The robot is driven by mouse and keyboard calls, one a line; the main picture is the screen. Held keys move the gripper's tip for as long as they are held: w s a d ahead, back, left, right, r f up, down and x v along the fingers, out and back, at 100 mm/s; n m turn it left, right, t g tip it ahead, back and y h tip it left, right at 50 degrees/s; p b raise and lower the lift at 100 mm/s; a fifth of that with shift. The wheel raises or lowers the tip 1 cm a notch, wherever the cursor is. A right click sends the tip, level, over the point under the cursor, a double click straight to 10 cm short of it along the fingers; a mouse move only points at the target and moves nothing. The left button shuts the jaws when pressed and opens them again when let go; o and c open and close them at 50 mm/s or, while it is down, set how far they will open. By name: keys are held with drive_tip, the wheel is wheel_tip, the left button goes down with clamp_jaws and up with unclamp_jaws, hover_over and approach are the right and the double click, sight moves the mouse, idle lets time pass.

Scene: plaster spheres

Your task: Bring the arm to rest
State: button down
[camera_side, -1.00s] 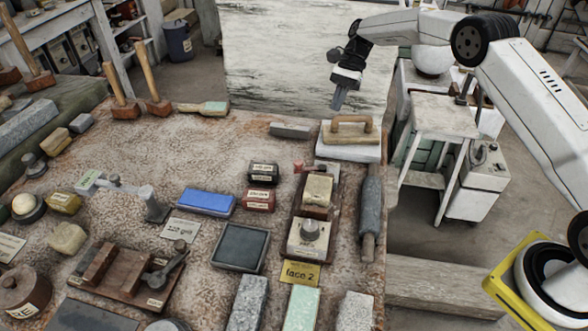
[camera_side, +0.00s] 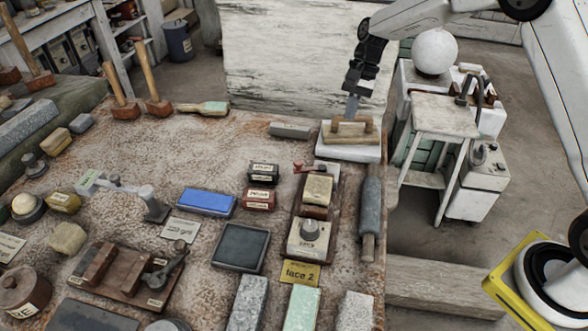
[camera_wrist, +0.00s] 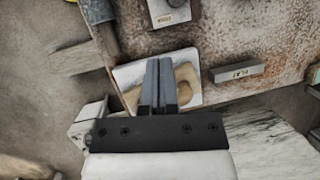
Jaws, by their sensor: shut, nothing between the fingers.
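My gripper (camera_side: 352,105) is shut and empty, pointing down at the far right of the bench in the side view. Its tips are over or just behind a wooden-handled float (camera_side: 350,133) resting on a white block (camera_side: 349,152). In the wrist view my gripper (camera_wrist: 158,62) covers part of the white block (camera_wrist: 127,75) and the wooden handle (camera_wrist: 187,78). I cannot tell the exact height of the tips above the handle. The plaster sphere (camera_side: 434,51) stands behind the bench at the right, clear of my gripper.
A dark cylinder (camera_side: 371,208) and a device with a knob (camera_side: 311,230) are nearer. A pale panel (camera_side: 300,60) stands behind the bench. The bench's back middle is clear.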

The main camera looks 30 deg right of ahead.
drive_tip(key=s+n+t+h, duration=0.4)
drive_tip(key=s+n, duration=0.5)
drive_tip(key=s, duration=1.3)
drive_tip(key=w+f+m+g+y, duration=0.1)
drive_tip(key=w+m+y, duration=0.6)
drive_tip(key=w+m, duration=0.9)
drive_tip(key=w+g, duration=0.1)
drive_tip(key=w, duration=0.7)
drive_tip(key=shift+d+m+y, duration=0.2)
drive_tip(key=shift+m+y, duration=0.1)
drive_tip(key=shift+w+a+f, duration=0.1)
drive_tip(key=shift+f, duration=0.05)
drive_tip(key=x, duration=0.7)
drive_tip(key=a+x, duration=0.1)
drive_tip(key=x, duration=0.3)
drive_tip(key=shift+s+r, duration=0.25)
drive_tip(key=shift+r, duration=0.1)
drive_tip(key=shift+a+f, duration=0.25)
drive_tip(key=shift+a, duration=0.85)
